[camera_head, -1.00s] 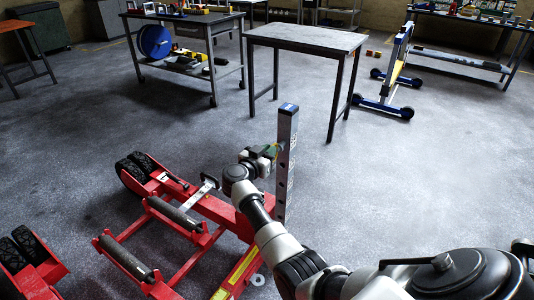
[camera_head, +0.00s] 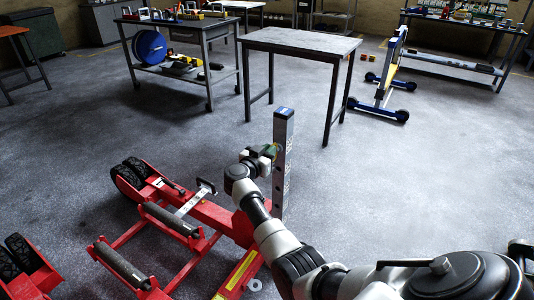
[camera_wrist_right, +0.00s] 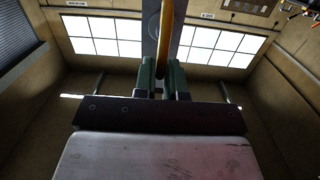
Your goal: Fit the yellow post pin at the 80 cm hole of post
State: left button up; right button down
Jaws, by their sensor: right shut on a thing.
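The grey upright post (camera_head: 281,170) has a blue top and a row of holes and labels down its side. It stands at the front of the red trolley jack frame (camera_head: 215,215). My right gripper (camera_head: 269,152) is beside the upper part of the post, on its left. In the right wrist view, its green fingers (camera_wrist_right: 162,80) are shut on the yellow post pin (camera_wrist_right: 168,40), which runs up past the grey post (camera_wrist_right: 150,35). I cannot tell whether the pin is in a hole. My left gripper is not in view.
A bare grey table (camera_head: 300,42) stands behind the post. A workbench with a blue reel (camera_head: 150,48) is at the back left. A blue wheeled stand (camera_head: 385,90) is at the back right. The floor right of the post is clear.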

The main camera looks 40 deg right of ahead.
jog(key=shift+d, duration=0.15)
jog(key=c, duration=1.6)
grip_release()
jog(key=shift+w+r, duration=0.1)
jog(key=o, duration=0.5)
jog(key=p+v, duration=0.1)
jog(key=v, duration=1)
jog(key=shift+d, duration=0.15)
